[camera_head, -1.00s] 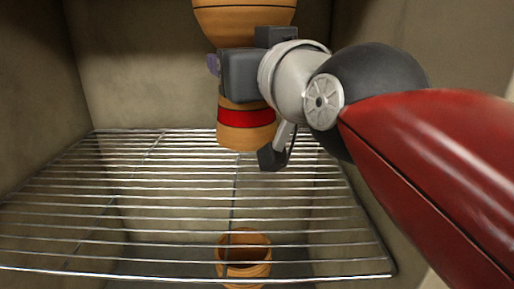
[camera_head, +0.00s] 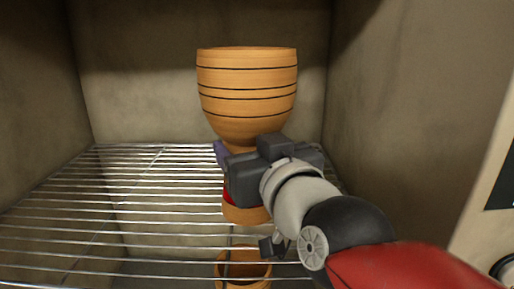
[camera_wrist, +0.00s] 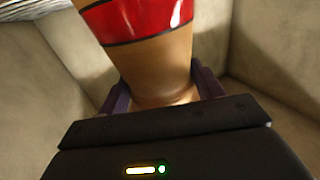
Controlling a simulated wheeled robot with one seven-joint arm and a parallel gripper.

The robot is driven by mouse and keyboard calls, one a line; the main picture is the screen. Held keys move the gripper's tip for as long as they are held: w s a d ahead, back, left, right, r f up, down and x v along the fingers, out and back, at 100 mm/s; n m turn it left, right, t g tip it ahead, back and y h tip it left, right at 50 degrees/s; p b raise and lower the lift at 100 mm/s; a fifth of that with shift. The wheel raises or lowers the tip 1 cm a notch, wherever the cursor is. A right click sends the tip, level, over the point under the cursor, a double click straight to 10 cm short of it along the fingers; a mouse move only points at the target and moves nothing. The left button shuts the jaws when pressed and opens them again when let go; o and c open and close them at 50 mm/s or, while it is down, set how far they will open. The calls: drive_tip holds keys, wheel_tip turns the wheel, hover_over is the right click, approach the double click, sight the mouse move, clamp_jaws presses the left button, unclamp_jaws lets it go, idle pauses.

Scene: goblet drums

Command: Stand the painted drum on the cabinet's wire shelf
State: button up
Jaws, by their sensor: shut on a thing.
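The painted drum (camera_head: 247,88) is an orange-brown goblet shape with dark rings and a red band near its foot. It is upright, wide bowl up, over the cabinet's wire shelf (camera_head: 150,205). My gripper (camera_head: 234,158) is shut on its narrow waist, with the arm coming from the lower right. The gripper hides part of the waist and red band. The foot appears close to the wires, but I cannot tell whether it touches. In the wrist view the drum's red band (camera_wrist: 148,18) shows beyond the waist, between the two purple fingers.
Another orange-brown vessel (camera_head: 243,266) stands below the wire shelf, seen through the wires. The cabinet's side walls (camera_head: 400,120) and back wall enclose the shelf. The shelf's left part is clear.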

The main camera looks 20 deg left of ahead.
drive_tip(key=shift+r, duration=0.15)
drive_tip(key=o, duration=1.4)
drive_tip(key=shift+f, duration=0.2)
drive_tip(key=shift+o, duration=0.2)
drive_tip(key=shift+r, duration=0.15)
drive_tip(key=b+v, duration=0.1)
drive_tip(key=v, duration=1.1)
drive_tip(key=shift+b, duration=0.3)
